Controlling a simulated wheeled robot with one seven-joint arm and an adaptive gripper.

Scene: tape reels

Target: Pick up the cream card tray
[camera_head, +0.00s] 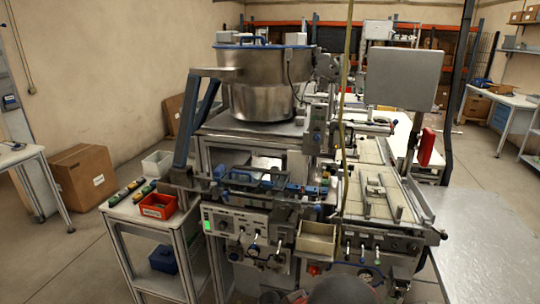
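A cream open-topped tray (316,240) sits at the front of the machine, right of the grey control panel. It looks box-shaped, with its inside partly showing. I cannot see clearly what it rests on or whether anything lies in it. A second pale, whitish open bin (157,165) stands farther left, at the back of the small side table. I cannot tell for sure which of the two is the card tray.
A red bin (157,206) stands on the side table (130,212), with a blue bin (163,260) on its lower shelf. A steel bowl feeder (262,85) tops the machine. A bare metal table (485,235) is at right. Floor at left is partly clear, beside a cardboard box (80,178).

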